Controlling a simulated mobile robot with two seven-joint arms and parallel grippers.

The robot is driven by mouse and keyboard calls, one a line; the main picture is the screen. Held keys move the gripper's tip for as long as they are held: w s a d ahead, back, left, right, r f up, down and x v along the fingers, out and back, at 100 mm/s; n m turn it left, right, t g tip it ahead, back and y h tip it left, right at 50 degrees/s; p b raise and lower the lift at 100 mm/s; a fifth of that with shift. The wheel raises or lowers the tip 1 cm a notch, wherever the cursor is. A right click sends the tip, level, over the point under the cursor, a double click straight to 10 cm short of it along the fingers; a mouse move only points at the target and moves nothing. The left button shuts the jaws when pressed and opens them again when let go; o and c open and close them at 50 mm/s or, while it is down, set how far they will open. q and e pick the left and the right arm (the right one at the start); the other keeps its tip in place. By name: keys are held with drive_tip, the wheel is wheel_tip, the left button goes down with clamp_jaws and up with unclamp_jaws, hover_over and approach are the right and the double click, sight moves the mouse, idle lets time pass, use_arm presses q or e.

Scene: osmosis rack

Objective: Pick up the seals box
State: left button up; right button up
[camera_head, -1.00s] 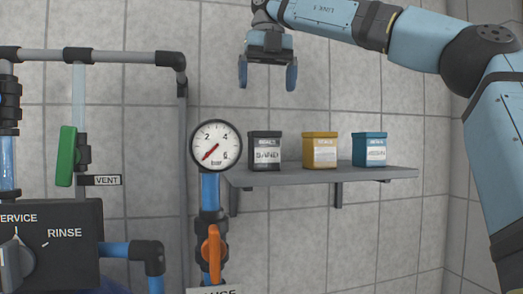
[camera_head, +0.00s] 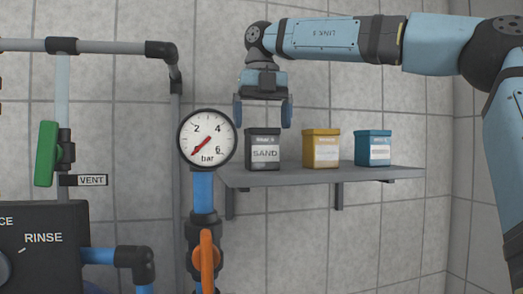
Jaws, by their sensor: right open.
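Three small lidded boxes stand in a row on a grey wall shelf (camera_head: 300,178). The left one is a dark grey box (camera_head: 263,152) labelled SAND. The middle one is a yellow box (camera_head: 321,150) whose label is too blurred to read. The right one is a blue box (camera_head: 373,149), its label also blurred. I cannot read for sure which one is the seals box. My right gripper (camera_head: 262,112) points down with its two blue fingers apart and empty. It appears just above the dark grey box, left of the yellow one. My left gripper is out of view.
A round pressure gauge (camera_head: 208,139) stands just left of the shelf, above a blue pipe with an orange valve handle (camera_head: 206,262). Grey pipework, a green handle (camera_head: 46,154) and a dark RINSE panel (camera_head: 45,262) fill the left. The shelf's left and right ends look bare.

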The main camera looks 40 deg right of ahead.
sight(261, 138)
wheel_tip(261, 138, down, 4)
drive_tip(key=shift+a+r+p, duration=0.1)
drive_tip(key=shift+r+p, duration=0.15)
drive_tip(key=shift+p, duration=0.2)
drive_tip(key=shift+f, duration=0.4)
drive_tip(key=c, duration=0.9)
drive_tip(key=shift+c, duration=0.9)
drive_tip(key=shift+r, duration=0.1)
